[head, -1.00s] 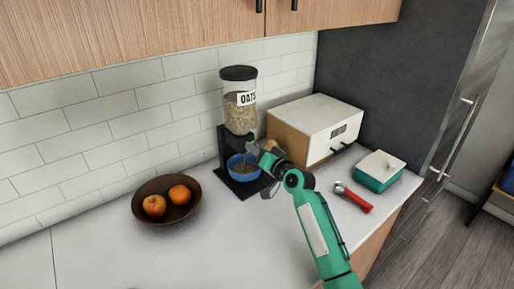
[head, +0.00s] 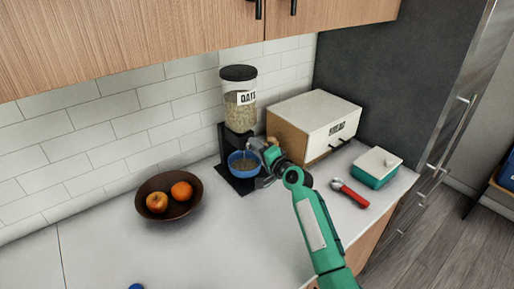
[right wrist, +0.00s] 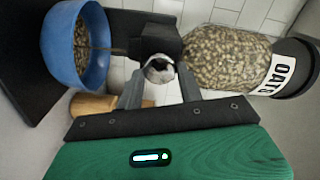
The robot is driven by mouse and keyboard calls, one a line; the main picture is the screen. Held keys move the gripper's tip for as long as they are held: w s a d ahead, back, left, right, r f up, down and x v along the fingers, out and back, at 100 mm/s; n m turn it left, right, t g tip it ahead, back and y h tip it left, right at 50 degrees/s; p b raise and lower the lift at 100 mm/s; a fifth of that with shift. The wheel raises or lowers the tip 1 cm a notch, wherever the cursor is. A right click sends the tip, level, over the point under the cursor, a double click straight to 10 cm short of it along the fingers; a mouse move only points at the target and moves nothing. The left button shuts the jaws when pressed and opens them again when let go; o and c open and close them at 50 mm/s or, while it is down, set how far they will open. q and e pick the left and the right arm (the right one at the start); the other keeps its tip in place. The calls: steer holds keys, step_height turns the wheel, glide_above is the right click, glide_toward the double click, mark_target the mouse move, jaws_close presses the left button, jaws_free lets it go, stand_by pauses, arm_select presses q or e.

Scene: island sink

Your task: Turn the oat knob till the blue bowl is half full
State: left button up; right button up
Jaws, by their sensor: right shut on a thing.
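The oat dispenser, a clear jar labelled OATS (head: 240,112) on a black stand, stands against the tiled wall. The blue bowl (head: 243,165) sits under its outlet; it also shows in the right wrist view (right wrist: 97,28), with oats (right wrist: 82,48) inside. A thin brown streak (right wrist: 116,50) runs between outlet and bowl, seemingly falling oats. My right gripper (head: 259,146) is at the dispenser's front. In the right wrist view its fingers (right wrist: 160,84) are shut on the round knob (right wrist: 159,69), which they partly hide. My left gripper is not in view.
A brown bowl (head: 150,187) with fruit stands left. A bread box (head: 318,112), a red-handled tool (head: 352,194) and a teal, white-lidded box (head: 375,168) stand right. A tan object (right wrist: 92,104) is close beside the dispenser. The front left counter is mostly clear.

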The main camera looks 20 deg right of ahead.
stand_by(0.4)
steer(key=o, duration=1)
steer(key=b+v, duration=0.3)
steer(key=v, duration=1)
steer(key=shift+s+d, duration=0.15)
steer(key=shift+s, duration=0.2)
